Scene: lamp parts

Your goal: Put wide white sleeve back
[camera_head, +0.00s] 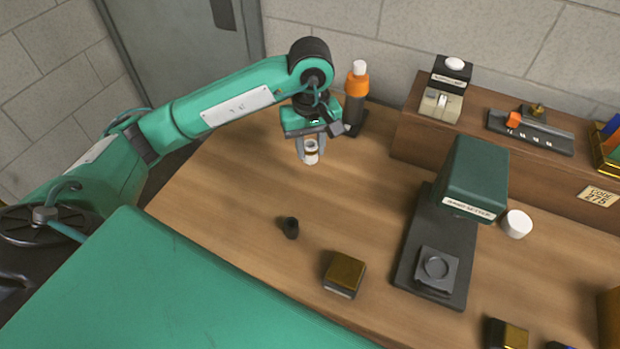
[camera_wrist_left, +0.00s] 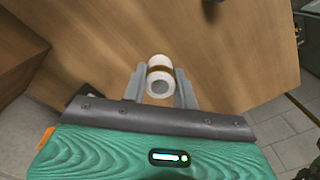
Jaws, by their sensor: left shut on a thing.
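A white sleeve (camera_head: 311,154) with a brownish-gold band and a round opening is held between the fingers of my left gripper (camera_head: 309,150), near the back left of the wooden table. In the left wrist view the sleeve (camera_wrist_left: 160,78) sits between the two grey fingertips (camera_wrist_left: 160,88), which are shut on it. I cannot tell whether its lower end touches the table. My right gripper is in neither view.
A small black cup (camera_head: 290,227) and a gold-topped block (camera_head: 344,273) stand nearer. A green press-like machine (camera_head: 474,178), a white cylinder (camera_head: 516,223) and a raised wooden shelf (camera_head: 405,141) are at right. The table's left middle is clear.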

